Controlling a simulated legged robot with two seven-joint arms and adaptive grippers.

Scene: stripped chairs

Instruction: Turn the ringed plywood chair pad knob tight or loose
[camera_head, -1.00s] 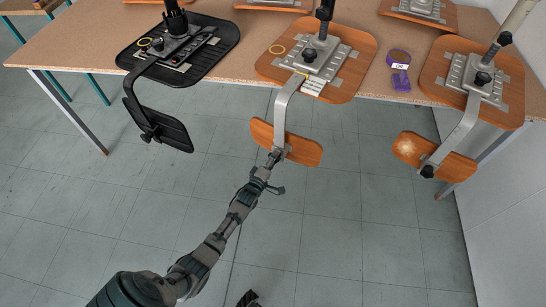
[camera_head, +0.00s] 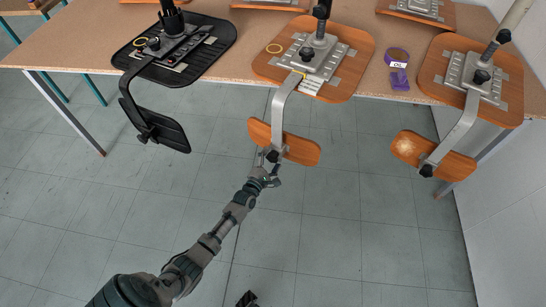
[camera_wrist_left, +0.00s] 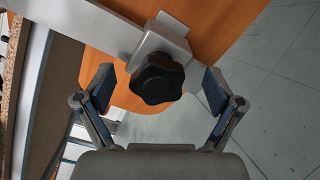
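The ringed plywood chair (camera_head: 346,76) lies seat-down on the table, with a yellow ring (camera_head: 274,48) on its seat. A bent metal bar (camera_head: 281,98) runs from it to its plywood pad (camera_head: 300,149), which hangs past the table's front edge. The pad's black lobed knob (camera_wrist_left: 157,78) shows in the left wrist view, on a metal bracket against the pad. My left gripper (camera_head: 267,164) is at the pad. Its fingers (camera_wrist_left: 160,86) are open on either side of the knob, with gaps on both sides. A dark piece at the bottom edge, probably my right gripper (camera_head: 248,299), is mostly cut off.
An unringed plywood chair (camera_head: 436,70) lies to the right. A purple tape roll (camera_head: 397,56) and purple item (camera_head: 399,80) lie between the plywood chairs. The floor in front is clear.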

